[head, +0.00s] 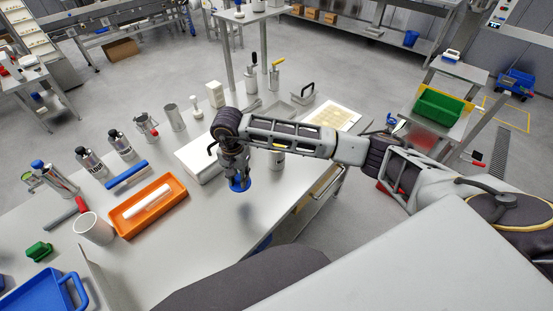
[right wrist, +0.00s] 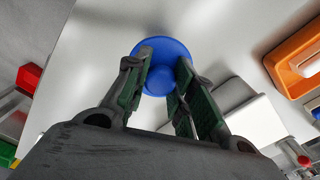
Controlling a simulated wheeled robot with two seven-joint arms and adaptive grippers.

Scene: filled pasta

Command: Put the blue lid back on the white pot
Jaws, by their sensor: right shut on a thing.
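The blue lid (head: 240,185) is in my right gripper (head: 236,172), which points down over the right part of the table. In the right wrist view the lid (right wrist: 160,58) is a round blue disc with a raised middle, between the tips of my right gripper (right wrist: 160,85). I cannot tell how high it is above the table. A white open-topped cylinder (head: 94,230), which looks like the white pot, stands upright at the front left, left of the orange tray and well apart from the lid. My left gripper is not in view.
The orange tray (head: 122,224) with a white roll lies between the pot and the lid. A white slab (head: 190,160) is just behind my right gripper. Several bottles (head: 90,160) stand along the back left. A blue bin (head: 40,297) is at bottom left. The table front of the lid is clear.

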